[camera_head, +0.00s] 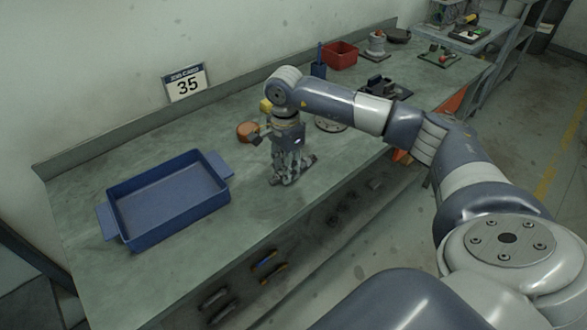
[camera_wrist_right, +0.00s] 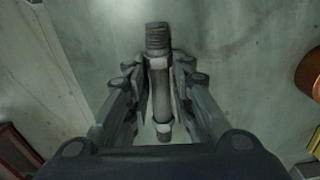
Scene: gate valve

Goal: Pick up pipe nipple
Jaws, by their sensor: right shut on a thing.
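The pipe nipple (camera_wrist_right: 158,85) is a dark grey tube with threaded ends. In the right wrist view it lies lengthwise between the fingers of my right gripper (camera_wrist_right: 160,88), which are shut on its middle. In the head view my right gripper (camera_head: 287,178) points down at the workbench. There only a bit of the nipple shows at the fingertips, at or just above the bench top; I cannot tell whether it touches. My left gripper is not in view.
A blue tray (camera_head: 224,168) stands empty on the workbench (camera_head: 85,185), left of my right gripper. An orange-brown round part (camera_head: 246,131) is close behind the gripper. A red bin (camera_head: 341,54) and a job card sign (camera_head: 186,84) stand near the wall. The bench's front edge is close.

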